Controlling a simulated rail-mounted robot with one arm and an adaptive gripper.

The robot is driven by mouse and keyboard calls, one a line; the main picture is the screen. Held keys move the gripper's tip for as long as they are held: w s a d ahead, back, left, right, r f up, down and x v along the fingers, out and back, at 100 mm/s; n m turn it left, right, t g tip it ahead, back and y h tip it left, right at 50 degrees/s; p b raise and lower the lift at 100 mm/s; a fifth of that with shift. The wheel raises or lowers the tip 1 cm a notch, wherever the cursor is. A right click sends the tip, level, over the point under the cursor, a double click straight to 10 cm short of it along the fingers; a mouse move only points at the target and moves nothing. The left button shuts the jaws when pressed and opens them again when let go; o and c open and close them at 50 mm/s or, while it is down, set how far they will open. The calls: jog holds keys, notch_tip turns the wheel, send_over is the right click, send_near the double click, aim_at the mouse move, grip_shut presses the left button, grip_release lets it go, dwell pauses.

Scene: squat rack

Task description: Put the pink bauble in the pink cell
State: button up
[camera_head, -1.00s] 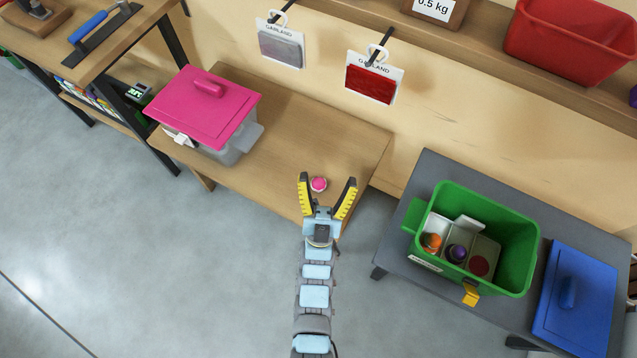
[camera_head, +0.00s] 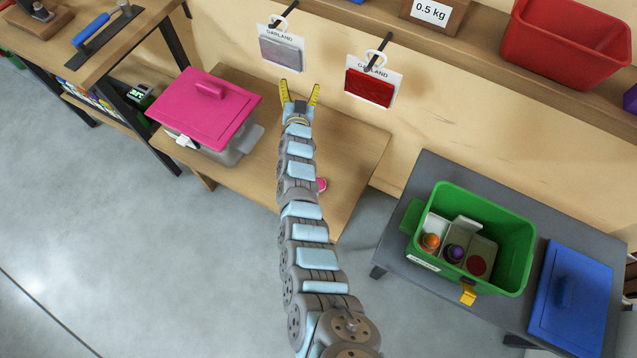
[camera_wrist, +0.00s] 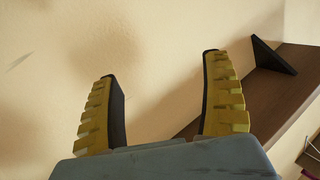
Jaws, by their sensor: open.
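The pink bauble (camera_head: 322,185) lies on the wooden table, partly hidden behind my arm in the head view. My gripper (camera_head: 300,88) is open and empty, well beyond the bauble, near the back wall. In the wrist view, its yellow ribbed fingers (camera_wrist: 160,66) are spread apart, with only wall and shelf past them. The green bin (camera_head: 518,246) on the grey table at right holds a divided insert. One cell has an orange bauble (camera_head: 431,241), one a purple bauble (camera_head: 454,252). Another cell shows a dark reddish-pink disc (camera_head: 477,266) and no bauble.
A clear box with a pink lid (camera_head: 205,112) stands left on the wooden table. Garland packs, one grey (camera_head: 282,52) and one red (camera_head: 370,87), hang on wall hooks near my gripper. A blue lid (camera_head: 572,300) lies right of the green bin.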

jog(key=w+a+n+g+y, duration=0.3)
jog(key=a+n+g+y, duration=0.1)
jog(key=a, duration=0.3)
jog(key=n+g+h+p, duration=0.25)
jog(key=n+g, duration=0.45)
jog(key=g, duration=0.7)
send_over(320, 183)
notch_tip(320, 183, down, 7)
jog(key=shift+h, duration=0.45)
notch_tip(320, 183, down, 10)
jog(key=b, duration=0.5)
jog(key=shift+f+b, duration=0.2)
jog(key=shift+b, duration=0.2)
jog(key=shift+w+d+f, duration=0.1)
jog(key=shift+f, duration=0.45)
jog(key=f+b, duration=0.2)
jog(key=f, duration=0.1)
jog(key=f+b, duration=0.1)
jog(key=shift+s+f, duration=0.2)
jog(key=shift+s, duration=0.05)
jog(key=shift+f+b, duration=0.3)
jog(key=shift+f, duration=0.1)
jog(key=shift+w, duration=0.1)
